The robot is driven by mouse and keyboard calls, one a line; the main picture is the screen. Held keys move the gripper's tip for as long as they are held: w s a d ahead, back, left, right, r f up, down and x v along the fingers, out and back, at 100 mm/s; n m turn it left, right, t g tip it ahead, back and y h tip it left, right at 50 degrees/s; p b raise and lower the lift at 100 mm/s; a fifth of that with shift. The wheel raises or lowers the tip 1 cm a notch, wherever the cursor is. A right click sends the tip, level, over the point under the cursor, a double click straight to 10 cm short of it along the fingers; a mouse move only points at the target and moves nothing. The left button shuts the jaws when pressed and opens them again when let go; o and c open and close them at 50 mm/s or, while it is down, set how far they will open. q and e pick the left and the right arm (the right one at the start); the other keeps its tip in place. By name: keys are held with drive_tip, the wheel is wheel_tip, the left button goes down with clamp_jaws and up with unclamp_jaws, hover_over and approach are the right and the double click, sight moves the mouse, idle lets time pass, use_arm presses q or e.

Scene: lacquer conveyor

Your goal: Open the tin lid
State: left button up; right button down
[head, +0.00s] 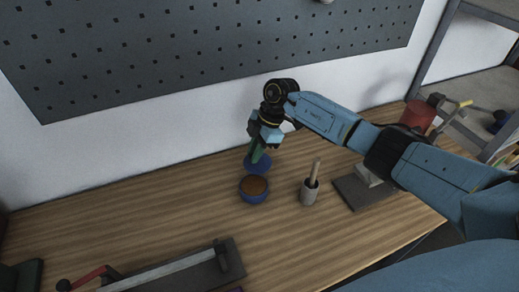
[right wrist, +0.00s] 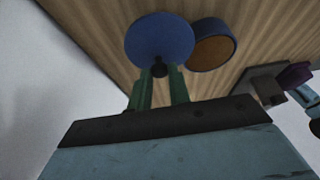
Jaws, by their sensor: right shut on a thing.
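The tin (head: 254,196) is a short, round blue container on the wooden bench, open at the top with brown content showing. It also shows in the right wrist view (right wrist: 230,58). The tin lid (head: 258,167) is a blue disc with a small dark knob (right wrist: 159,69); in the right wrist view the lid (right wrist: 158,38) overlaps the tin's edge. My right gripper (head: 258,153) has its green fingers shut on the knob, holding the lid off the tin, behind it in the head view. Whether the lid touches the bench is unclear. My left gripper is out of view.
A grey cup with a wooden-handled tool (head: 310,193) stands right of the tin. A dark flat base (head: 358,192) and a red can (head: 418,116) are further right. A long tool with a red handle (head: 88,278) lies front left. The left bench (head: 120,215) is clear.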

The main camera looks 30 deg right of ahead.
drive_tip(key=c, duration=1.3)
unclamp_jaws()
drive_tip(key=shift+d, duration=0.15)
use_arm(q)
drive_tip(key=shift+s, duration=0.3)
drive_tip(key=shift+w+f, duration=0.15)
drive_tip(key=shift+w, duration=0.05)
use_arm(e)
drive_tip(key=v, duration=1.3)
drive_tip(key=shift+r, duration=0.2)
